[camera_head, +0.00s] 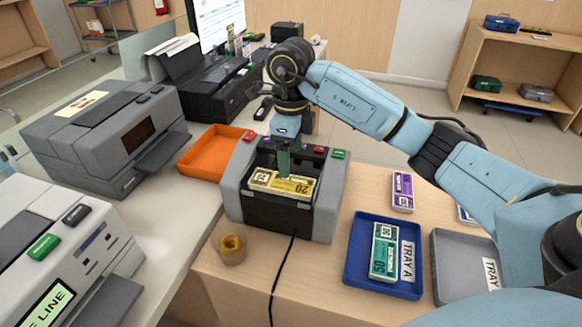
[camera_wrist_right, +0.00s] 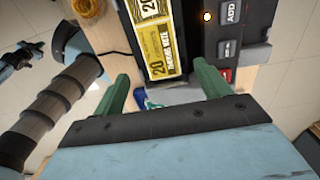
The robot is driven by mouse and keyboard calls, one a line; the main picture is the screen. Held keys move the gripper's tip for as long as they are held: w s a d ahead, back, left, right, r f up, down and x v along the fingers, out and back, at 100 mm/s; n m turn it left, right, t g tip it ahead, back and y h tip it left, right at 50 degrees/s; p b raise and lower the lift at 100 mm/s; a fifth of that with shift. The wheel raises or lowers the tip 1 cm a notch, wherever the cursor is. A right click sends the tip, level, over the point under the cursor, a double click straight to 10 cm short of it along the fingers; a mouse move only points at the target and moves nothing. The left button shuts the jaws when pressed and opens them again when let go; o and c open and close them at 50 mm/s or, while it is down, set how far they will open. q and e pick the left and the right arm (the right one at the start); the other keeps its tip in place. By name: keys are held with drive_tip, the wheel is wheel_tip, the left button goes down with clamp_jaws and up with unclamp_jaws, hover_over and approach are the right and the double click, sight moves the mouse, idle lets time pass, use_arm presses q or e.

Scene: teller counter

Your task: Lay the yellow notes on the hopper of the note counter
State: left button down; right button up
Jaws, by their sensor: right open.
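The bundle of yellow notes (camera_head: 281,186) lies in the hopper of the grey note counter (camera_head: 327,200) in the head view. In the right wrist view the yellow notes (camera_wrist_right: 163,50) lie beside the counter's dark key panel, with the ADD key (camera_wrist_right: 231,12). My right gripper (camera_head: 284,172) is above the hopper, its fingers just behind and over the notes. In the wrist view the green fingers of my right gripper (camera_wrist_right: 160,74) are spread apart with nothing held between them. My left gripper is not in view.
An orange tray (camera_head: 188,165) is left of the counter. A blue tray (camera_head: 355,262) with green notes (camera_head: 384,252) and a grey tray (camera_head: 455,285) are to the right. Purple notes (camera_head: 402,192) lie behind the blue tray. A roll of tape (camera_head: 232,247) and a black cable are in front.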

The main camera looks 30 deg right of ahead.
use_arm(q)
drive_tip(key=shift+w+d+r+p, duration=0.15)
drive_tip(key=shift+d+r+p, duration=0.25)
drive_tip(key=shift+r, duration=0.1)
use_arm(e)
wheel_tip(320, 180, up, 5)
drive_tip(key=shift+f, duration=0.2)
